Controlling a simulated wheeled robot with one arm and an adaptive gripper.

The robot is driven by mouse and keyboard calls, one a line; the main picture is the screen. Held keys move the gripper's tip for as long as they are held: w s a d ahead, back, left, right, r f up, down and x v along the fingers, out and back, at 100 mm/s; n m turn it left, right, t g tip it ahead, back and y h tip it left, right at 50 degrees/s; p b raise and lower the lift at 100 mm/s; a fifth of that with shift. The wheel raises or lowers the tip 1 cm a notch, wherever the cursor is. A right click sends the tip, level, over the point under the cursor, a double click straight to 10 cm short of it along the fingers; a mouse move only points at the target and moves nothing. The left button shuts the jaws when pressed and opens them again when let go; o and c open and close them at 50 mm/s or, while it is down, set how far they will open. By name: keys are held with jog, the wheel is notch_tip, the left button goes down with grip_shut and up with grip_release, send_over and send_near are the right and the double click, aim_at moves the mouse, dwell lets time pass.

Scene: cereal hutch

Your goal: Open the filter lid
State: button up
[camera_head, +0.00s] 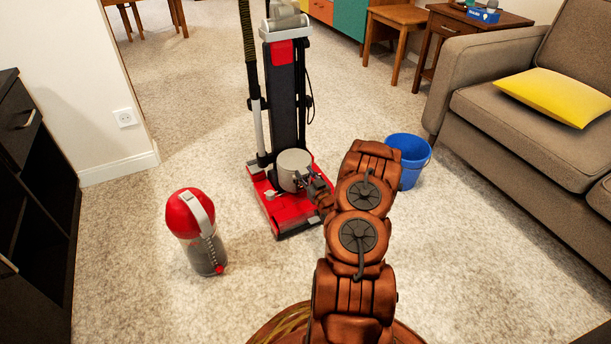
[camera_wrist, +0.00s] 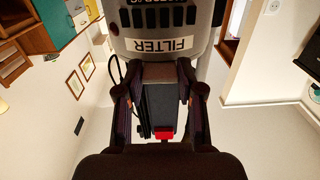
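An upright red and black vacuum cleaner (camera_head: 285,95) stands on the carpet. Its round grey filter lid (camera_head: 293,163) sits low on the body, just above the red floor head, and looks closed. In the wrist view, a grey filter part (camera_wrist: 200,38) with a white FILTER label fills the top middle. My gripper (camera_head: 308,184) is at the lid's lower right side in the head view. In the wrist view my gripper (camera_wrist: 163,82) has its two fingers apart, with their tips near the labelled part's edge. I cannot tell whether they touch it.
A red-topped clear canister (camera_head: 205,245) stands on the carpet left of the vacuum. A blue bucket (camera_head: 410,160) stands to the right, near the sofa (camera_head: 520,130). A dark cabinet (camera_head: 35,200) is at the left edge. Carpet between them is clear.

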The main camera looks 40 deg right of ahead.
grip_shut()
jog(key=shift+a, duration=0.1)
